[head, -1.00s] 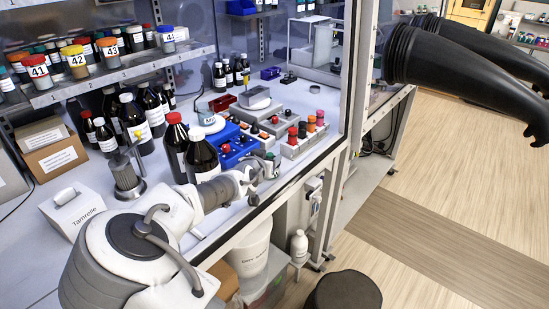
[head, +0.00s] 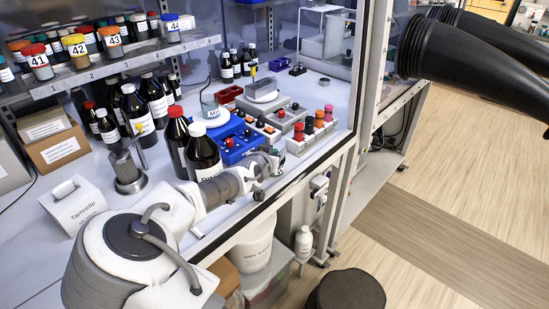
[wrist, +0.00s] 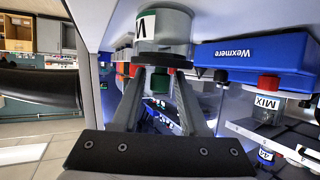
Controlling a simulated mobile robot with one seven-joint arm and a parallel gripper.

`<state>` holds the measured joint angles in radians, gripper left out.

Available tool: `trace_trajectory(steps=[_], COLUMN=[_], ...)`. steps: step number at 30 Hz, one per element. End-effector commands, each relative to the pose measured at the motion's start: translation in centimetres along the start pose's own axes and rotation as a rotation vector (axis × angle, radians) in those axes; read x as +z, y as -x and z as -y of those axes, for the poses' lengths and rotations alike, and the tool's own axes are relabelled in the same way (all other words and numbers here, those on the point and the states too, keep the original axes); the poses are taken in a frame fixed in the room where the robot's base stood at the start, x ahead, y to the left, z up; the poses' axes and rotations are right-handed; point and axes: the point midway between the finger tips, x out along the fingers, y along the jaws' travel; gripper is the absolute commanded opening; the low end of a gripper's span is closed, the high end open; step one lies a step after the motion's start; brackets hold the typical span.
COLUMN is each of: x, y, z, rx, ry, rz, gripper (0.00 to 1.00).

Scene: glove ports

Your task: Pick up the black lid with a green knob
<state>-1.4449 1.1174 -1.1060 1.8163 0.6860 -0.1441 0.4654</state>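In the wrist view, a grey jar (wrist: 168,28) with a white label is close in front of my gripper (wrist: 161,76). A dark lid (wrist: 162,60) sits against the jar, and its green knob (wrist: 160,83) shows between my two fingers. The fingers stand apart on either side of the knob, with a visible gap to it. The fingertips reach the lid's level; I cannot tell if they touch it. In the head view my gripper (head: 268,166) is at the counter's front edge, right of the blue unit, and the lid is mostly hidden by it.
A blue Wexmere unit (wrist: 250,54) with red knobs stands close beside the jar. Grey blocks with coloured knobs (head: 312,132) are to the right in the head view. Dark bottles (head: 203,155) stand left of my gripper. The enclosure's frame post (head: 372,80) rises to the right.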

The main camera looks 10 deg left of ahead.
Motion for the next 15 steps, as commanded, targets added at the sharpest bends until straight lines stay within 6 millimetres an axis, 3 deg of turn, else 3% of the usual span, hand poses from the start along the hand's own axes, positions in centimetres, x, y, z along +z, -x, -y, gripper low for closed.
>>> trace_trajectory(steps=[1,6,7,15], x=[0.00,-0.01,-0.01,-0.03], y=[0.00,-0.01,-0.01,-0.01], z=[0.00,0.00,0.00,0.00], rx=[0.000,0.000,0.000,0.000], ry=[0.000,0.000,0.000,0.000], rz=[0.000,0.000,0.000,0.000], gripper=[0.33,0.02,0.00,0.00])
